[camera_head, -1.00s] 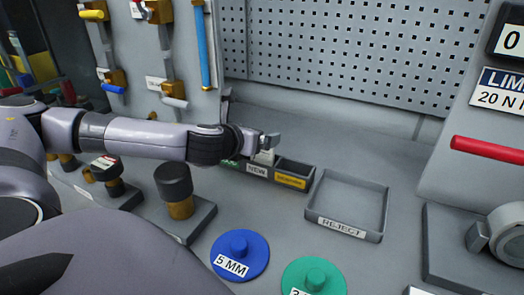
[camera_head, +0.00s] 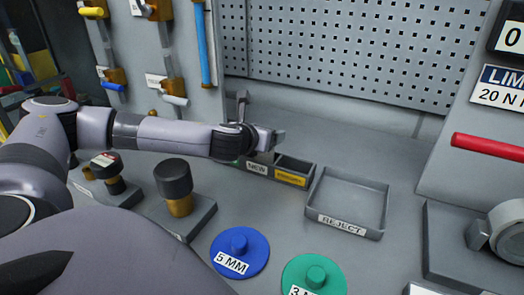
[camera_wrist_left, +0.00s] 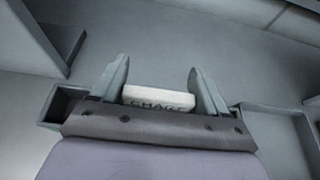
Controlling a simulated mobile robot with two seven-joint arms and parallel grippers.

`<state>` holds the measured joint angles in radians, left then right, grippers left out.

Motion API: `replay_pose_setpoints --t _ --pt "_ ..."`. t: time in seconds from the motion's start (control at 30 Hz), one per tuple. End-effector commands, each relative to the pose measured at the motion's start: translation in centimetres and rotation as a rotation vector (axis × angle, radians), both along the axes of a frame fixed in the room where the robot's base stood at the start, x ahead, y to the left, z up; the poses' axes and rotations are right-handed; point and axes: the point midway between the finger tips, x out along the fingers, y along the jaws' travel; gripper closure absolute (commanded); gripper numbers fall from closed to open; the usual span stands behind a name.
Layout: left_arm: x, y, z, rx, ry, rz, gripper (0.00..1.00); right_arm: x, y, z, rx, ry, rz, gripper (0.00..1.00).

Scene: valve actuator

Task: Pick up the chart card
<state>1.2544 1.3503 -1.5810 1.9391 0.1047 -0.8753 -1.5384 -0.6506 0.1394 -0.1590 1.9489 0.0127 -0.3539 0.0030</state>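The chart card is a small white piece with dark lettering, partly cut off, that seems to read CHART; it (camera_wrist_left: 158,97) lies between the fingers in the left wrist view. My left gripper (camera_wrist_left: 158,85) has its two fingers apart, one on each side of the card, with what look like narrow gaps. In the head view my left gripper (camera_head: 272,138) is over the small bin row (camera_head: 262,168), at the compartment labelled NEW. It hides the card there. Whether the card rests in the bin is hidden. My right gripper is not in view.
The grey REJECT tray (camera_head: 347,203) is empty, right of the bins. A blue 5 MM disc (camera_head: 238,254) and a green disc (camera_head: 314,278) lie in front. A black-capped knob (camera_head: 173,180) stands below my left arm. The perforated panel (camera_head: 345,50) rises behind.

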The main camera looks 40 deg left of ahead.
Motion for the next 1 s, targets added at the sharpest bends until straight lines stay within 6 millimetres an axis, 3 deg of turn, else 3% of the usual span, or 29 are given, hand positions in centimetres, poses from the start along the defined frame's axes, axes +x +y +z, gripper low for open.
replay_pose_setpoints --t 0.37,0.57,0.77,1.0 --pt "0.0 0.0 0.2 0.000 0.000 0.001 0.56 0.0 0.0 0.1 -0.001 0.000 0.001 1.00" --pt "0.0 0.1 1.7 0.000 -0.002 0.002 0.56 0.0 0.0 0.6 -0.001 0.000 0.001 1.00" --pt "0.0 0.0 5.5 -0.001 -0.005 0.001 0.56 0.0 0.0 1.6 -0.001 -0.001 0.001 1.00" --pt "0.0 0.0 11.6 -0.001 -0.006 0.001 0.56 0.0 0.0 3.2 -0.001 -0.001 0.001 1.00"
